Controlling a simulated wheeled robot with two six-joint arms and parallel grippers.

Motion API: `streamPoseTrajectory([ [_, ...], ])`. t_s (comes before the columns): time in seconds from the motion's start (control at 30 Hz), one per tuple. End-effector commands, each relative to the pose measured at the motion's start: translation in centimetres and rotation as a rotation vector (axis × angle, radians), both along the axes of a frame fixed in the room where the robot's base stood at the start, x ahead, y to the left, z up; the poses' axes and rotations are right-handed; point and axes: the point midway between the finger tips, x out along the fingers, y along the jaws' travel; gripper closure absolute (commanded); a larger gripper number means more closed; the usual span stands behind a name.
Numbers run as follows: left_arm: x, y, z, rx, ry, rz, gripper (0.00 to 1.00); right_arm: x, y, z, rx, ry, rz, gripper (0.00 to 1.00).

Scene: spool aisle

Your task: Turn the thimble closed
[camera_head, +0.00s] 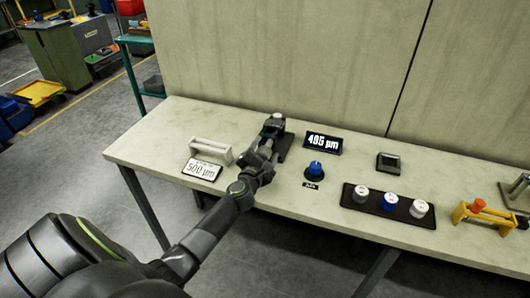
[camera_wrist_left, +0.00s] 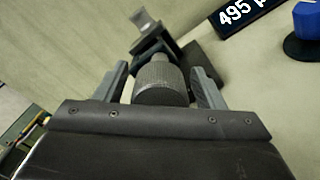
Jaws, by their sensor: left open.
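The thimble (camera_wrist_left: 161,83) is a grey knurled cylinder on a dark fixture with a bracket (camera_wrist_left: 152,42), seen in the left wrist view. My left gripper (camera_wrist_left: 161,86) is open, with one finger on each side of the thimble; I cannot tell whether either touches it. In the head view the fixture (camera_head: 274,124) stands on the table, and my left gripper (camera_head: 264,150) reaches it from the front, hiding the thimble. A dark display (camera_head: 323,142) to its right reads 495 µm. A white card (camera_head: 201,170) to its left reads 500 µm. My right gripper is not in view.
The pale table (camera_head: 150,140) stands against a panel wall. A blue knob (camera_head: 316,168) stands right of my gripper. A white handled block (camera_head: 209,149) sits left.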

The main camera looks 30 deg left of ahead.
Motion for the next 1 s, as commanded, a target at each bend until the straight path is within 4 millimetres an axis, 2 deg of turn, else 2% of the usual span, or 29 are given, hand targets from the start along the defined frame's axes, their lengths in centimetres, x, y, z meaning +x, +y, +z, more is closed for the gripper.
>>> streamPoseTrajectory([
  [0.23, 0.0, 0.0, 0.0, 0.000, 0.000, 0.000, 0.37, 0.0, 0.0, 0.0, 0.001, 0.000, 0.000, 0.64],
  [0.5, 0.0, 0.0, 0.0, 0.001, 0.000, 0.000, 0.72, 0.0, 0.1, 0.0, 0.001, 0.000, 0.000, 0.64],
  [0.6, 0.0, 0.0, 0.0, 0.001, 0.000, 0.000, 0.82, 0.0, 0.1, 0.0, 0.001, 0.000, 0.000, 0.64],
  [1.0, 0.0, 0.1, 0.0, 0.137, 0.034, 0.001, 0.82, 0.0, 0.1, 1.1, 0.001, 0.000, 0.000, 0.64],
])
